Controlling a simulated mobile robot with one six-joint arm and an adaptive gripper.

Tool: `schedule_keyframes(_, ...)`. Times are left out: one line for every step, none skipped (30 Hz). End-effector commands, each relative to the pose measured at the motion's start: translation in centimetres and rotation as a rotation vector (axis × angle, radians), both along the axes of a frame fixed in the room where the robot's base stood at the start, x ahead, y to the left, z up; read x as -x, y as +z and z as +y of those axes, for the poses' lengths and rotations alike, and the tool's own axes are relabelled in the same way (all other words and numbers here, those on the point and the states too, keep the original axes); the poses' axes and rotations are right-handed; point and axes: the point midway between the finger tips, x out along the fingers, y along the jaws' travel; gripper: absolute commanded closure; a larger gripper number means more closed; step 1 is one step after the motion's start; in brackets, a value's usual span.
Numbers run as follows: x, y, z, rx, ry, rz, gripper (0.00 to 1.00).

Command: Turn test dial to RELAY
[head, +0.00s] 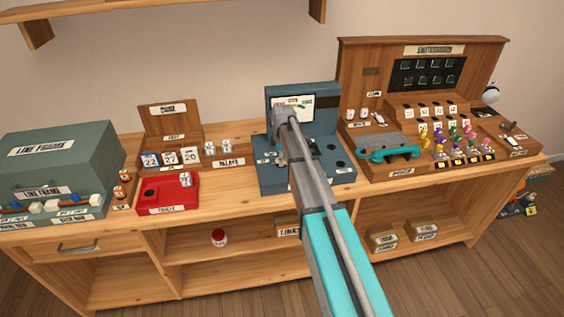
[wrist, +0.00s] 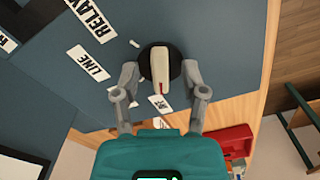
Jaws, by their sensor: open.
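The test dial (wrist: 148,54) is a round black dial with a cream bar knob (wrist: 160,68) on a blue-grey panel in the wrist view. A red mark at the knob's lower end points toward a small, partly hidden label (wrist: 154,102) that I cannot read. The RELAY label (wrist: 90,18) is at upper left, with the LINE label (wrist: 88,63) below it. My gripper (wrist: 161,80) is open, one finger on each side of the knob; contact is unclear. In the head view, my arm hides the dial on the blue-grey test unit (head: 329,126).
A red tray (head: 167,209) and a green line frame box (head: 60,165) stand left of the unit. A teal handset (head: 389,152) and wooden switchboard (head: 360,65) stand to its right. The red tray also shows in the wrist view (wrist: 236,136).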

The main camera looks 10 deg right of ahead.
Motion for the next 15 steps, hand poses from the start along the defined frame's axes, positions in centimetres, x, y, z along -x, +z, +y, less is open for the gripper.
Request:
schedule_keyframes(0.0,-0.15,0.01,0.0,0.0,0.0,0.44)
schedule_keyframes(0.0,-0.16,0.01,0.0,0.0,0.0,0.44)
schedule_keyframes(0.01,-0.16,0.01,0.0,0.0,0.0,0.44)
schedule_keyframes(0.01,-0.16,0.01,0.0,0.0,0.0,0.44)
schedule_keyframes(0.0,-0.15,0.02,0.0,0.0,0.0,0.44)
schedule_keyframes(0.0,-0.14,0.02,0.0,0.0,0.0,0.44)
schedule_keyframes(0.0,-0.13,0.02,0.0,0.0,0.0,0.44)
schedule_keyframes(0.0,-0.13,0.02,0.0,0.0,0.0,0.44)
schedule_keyframes(0.0,-0.13,0.02,0.0,0.0,0.0,0.44)
schedule_keyframes(0.0,-0.13,0.02,0.0,0.0,0.0,0.44)
schedule_keyframes(0.0,-0.13,0.02,0.0,0.0,0.0,0.44)
schedule_keyframes(0.0,-0.13,0.03,0.0,0.0,0.0,0.52)
schedule_keyframes(0.0,-0.13,0.03,0.0,0.0,0.0,0.57)
schedule_keyframes(0.0,-0.13,0.03,0.0,0.0,0.0,0.63)
schedule_keyframes(0.0,-0.13,0.02,0.0,0.0,0.0,0.7)
